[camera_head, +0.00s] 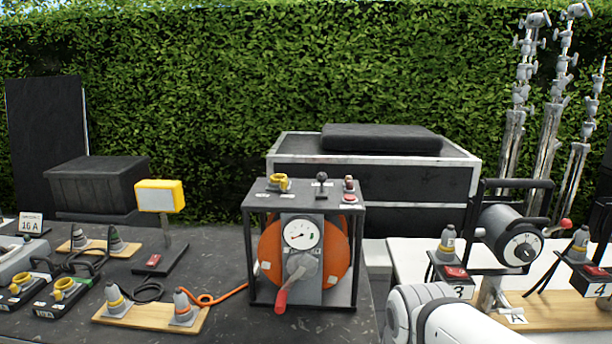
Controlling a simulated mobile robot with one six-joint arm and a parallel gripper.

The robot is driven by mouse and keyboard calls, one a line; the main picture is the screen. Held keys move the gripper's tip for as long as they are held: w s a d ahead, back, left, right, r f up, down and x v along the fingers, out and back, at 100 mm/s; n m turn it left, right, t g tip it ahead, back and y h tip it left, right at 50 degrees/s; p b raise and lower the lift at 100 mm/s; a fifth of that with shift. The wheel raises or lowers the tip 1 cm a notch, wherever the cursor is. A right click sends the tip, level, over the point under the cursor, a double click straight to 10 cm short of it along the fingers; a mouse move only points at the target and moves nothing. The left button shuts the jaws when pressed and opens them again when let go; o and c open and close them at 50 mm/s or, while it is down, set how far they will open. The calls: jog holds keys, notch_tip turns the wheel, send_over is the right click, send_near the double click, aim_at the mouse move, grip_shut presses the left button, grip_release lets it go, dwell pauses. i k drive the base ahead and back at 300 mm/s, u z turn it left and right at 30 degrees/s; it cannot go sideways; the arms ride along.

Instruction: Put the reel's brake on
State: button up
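The orange cable reel (268,254) stands in a black frame (251,262) near the right end of the dark table. A white round gauge (301,233) is on its front plate, with a grey crank hub (301,267) and a red handle (281,302) pointing down below it. On top of the frame are a yellow socket (278,182), a black-knobbed lever (322,182) and a red-and-grey control (349,191). Their labels are too small to read, so I cannot tell which one is the brake. My white arm shows at the bottom right; my gripper is out of view.
An orange cable (207,300) runs left from the reel to a wooden board (150,319) with grey plugs. A yellow lamp (160,196) stands left of the reel. A lamp head (508,236) and numbered stands are right, beyond a gap. Black cases (459,182) stand behind.

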aim_at(321, 177)
jog(key=k, duration=1.3)
jog(key=u, duration=0.15)
jog(key=i, duration=1.85)
jog(key=z, duration=0.9)
